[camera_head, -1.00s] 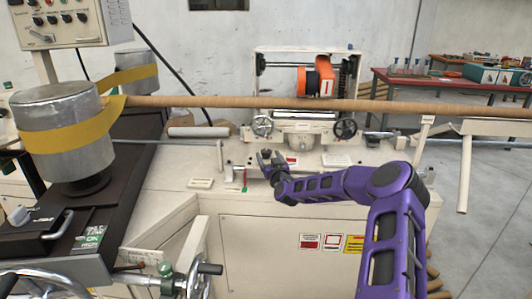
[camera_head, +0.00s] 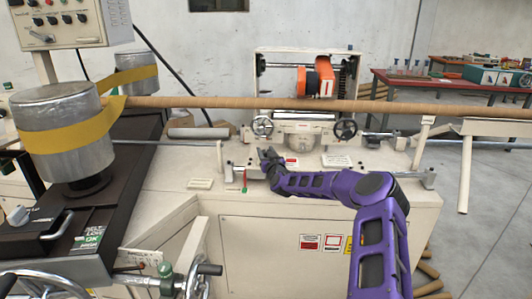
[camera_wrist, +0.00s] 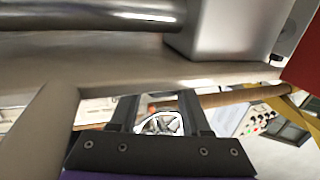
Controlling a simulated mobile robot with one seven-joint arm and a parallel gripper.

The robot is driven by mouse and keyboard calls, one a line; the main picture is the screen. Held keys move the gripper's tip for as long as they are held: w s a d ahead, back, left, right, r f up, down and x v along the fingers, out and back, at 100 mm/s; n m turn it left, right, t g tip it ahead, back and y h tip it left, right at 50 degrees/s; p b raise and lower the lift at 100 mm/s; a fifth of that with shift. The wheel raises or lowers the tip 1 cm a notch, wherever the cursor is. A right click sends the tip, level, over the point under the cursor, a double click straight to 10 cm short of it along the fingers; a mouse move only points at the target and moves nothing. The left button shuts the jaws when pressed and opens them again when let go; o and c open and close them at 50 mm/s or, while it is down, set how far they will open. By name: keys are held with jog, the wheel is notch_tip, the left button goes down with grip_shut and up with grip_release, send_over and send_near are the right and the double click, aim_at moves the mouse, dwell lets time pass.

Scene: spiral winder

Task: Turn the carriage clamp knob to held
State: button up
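I cannot pick out the carriage clamp knob with certainty. The carriage (camera_head: 300,127) sits at the back of the cream machine, with a handwheel (camera_head: 262,126) on its left and another handwheel (camera_head: 345,129) on its right. My gripper (camera_head: 269,156) is low in front of the carriage, beside a small red-and-white label (camera_head: 292,161). In the wrist view, my gripper's two dark fingers (camera_wrist: 158,114) stand apart with nothing held between them. A spoked metal wheel (camera_wrist: 160,123) shows through the gap, farther off. My gripper hides part of the machine top.
A long brown tube (camera_head: 220,102) runs across above the machine. A grey rod (camera_head: 180,142) lies below it. A small red and green upright piece (camera_head: 244,180) stands just left of my gripper. A large grey rod (camera_wrist: 90,16) fills the top of the wrist view.

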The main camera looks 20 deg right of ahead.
grip_shut()
jog(key=shift+a+r+h, duration=0.1)
jog(key=shift+a+h, duration=0.05)
jog(key=shift+h, duration=0.15)
jog(key=shift+m+h, duration=0.7)
jog(key=shift+h, duration=0.2)
jog(key=m+g+h, duration=0.1)
jog(key=m+h, duration=0.1)
jog(key=h, duration=0.1)
jog(key=shift+a+g+h, duration=0.1)
jog(key=shift+g+h, duration=0.2)
jog(key=m+g+h+b, duration=0.1)
jog(key=m+g+h, duration=0.2)
jog(key=m+h, duration=0.1)
jog(key=shift+d+m+g+h+b, duration=0.25)
jog(key=shift+m+g+h+b, duration=0.6)
jog(key=shift+m+g+h, duration=0.6)
jog(key=shift+g+h, duration=0.25)
jog(key=shift+g, duration=0.1)
jog(key=o, duration=0.7)
grip_release()
